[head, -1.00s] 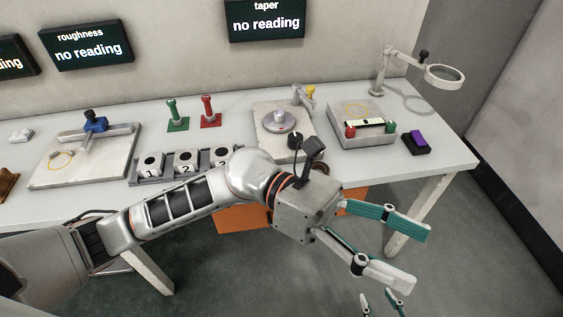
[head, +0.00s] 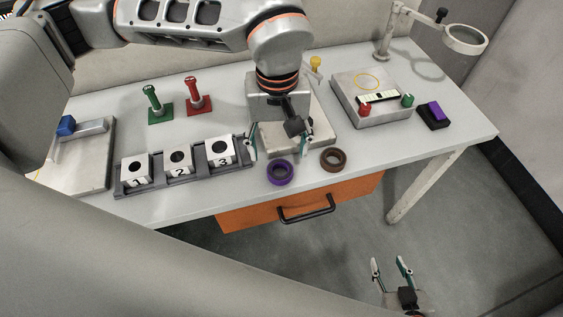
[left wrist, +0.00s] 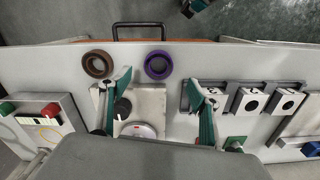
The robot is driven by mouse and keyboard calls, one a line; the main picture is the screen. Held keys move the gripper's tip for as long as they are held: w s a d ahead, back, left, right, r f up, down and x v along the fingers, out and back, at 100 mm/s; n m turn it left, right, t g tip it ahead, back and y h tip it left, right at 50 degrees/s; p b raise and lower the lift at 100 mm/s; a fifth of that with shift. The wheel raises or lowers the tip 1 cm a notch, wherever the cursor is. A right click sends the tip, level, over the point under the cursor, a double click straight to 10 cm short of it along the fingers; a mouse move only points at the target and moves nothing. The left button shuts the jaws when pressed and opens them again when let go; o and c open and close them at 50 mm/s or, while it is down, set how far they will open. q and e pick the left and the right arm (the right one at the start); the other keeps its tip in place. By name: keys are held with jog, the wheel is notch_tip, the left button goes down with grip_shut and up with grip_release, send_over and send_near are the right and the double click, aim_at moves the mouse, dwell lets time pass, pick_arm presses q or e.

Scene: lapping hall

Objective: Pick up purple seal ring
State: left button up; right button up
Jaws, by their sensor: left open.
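The purple seal ring (head: 280,182) lies flat near the front edge of the table, in front of the flat plate. It also shows in the left wrist view (left wrist: 158,53), near the table edge and just beyond the fingertips. My left gripper (head: 280,146) is open and empty, pointing down above the plate, behind the ring in the head view. In the left wrist view its fingers (left wrist: 161,80) stand apart, with the ring roughly between their lines. My right gripper (head: 391,268) is open and empty at the bottom of the head view, away from the table.
A brown ring (head: 333,168) lies to the right of the purple one. A rack with numbered blocks (head: 178,160) stands to the left. A dial-topped plate (left wrist: 150,97) is under the gripper. An orange drawer (head: 240,217) with a dark handle is below the table edge.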

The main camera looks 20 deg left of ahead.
aim_at(280, 174)
pick_arm(q)
jog(key=shift+w+f, duration=0.15)
jog(key=shift+f, duration=1.8)
jog(key=shift+w+f, duration=0.1)
jog(key=shift+f, duration=1.8)
jog(key=c, duration=1.2)
